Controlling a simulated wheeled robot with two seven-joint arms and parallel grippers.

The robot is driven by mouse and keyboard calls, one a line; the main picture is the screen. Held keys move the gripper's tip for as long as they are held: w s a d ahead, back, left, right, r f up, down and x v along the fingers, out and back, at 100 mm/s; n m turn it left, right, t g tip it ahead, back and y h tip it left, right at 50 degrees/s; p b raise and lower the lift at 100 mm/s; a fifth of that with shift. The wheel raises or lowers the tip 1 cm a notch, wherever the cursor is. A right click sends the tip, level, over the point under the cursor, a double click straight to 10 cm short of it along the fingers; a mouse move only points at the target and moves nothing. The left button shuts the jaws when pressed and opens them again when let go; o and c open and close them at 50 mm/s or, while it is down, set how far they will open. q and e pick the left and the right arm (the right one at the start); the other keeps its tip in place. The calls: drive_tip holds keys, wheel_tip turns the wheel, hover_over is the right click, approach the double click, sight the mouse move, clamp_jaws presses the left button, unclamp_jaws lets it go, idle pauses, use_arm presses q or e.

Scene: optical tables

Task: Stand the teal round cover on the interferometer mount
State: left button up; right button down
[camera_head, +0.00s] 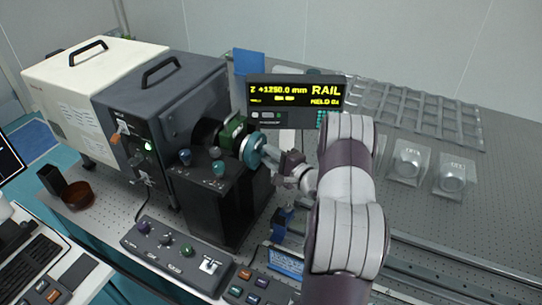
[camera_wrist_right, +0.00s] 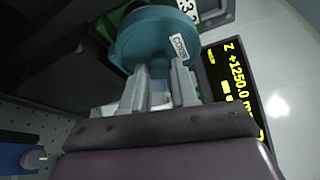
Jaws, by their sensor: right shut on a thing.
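The teal round cover (camera_head: 253,149) is at the front of the interferometer mount, its rim close to a green ring (camera_head: 232,129) on the dark housing. In the right wrist view the teal cover (camera_wrist_right: 160,40) carries a label reading "COVER" and a green part shows behind it. My right gripper (camera_head: 268,155) is shut on the cover; its two grey fingers (camera_wrist_right: 158,88) reach the cover's near edge. I cannot tell whether the cover touches the mount. My left gripper is not in view.
A black box with knobs (camera_head: 215,205) stands just below the cover. A rail display (camera_head: 295,95) stands close behind my right gripper. A control box (camera_head: 175,252) lies in front.

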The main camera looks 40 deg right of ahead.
drive_tip(key=shift+f, duration=0.4)
unclamp_jaws()
drive_tip(key=s+d+p, duration=0.2)
drive_tip(key=s+d, duration=0.1)
drive_tip(key=s, duration=0.4)
drive_tip(key=shift+d, duration=0.35)
idle(0.4)
idle(0.4)
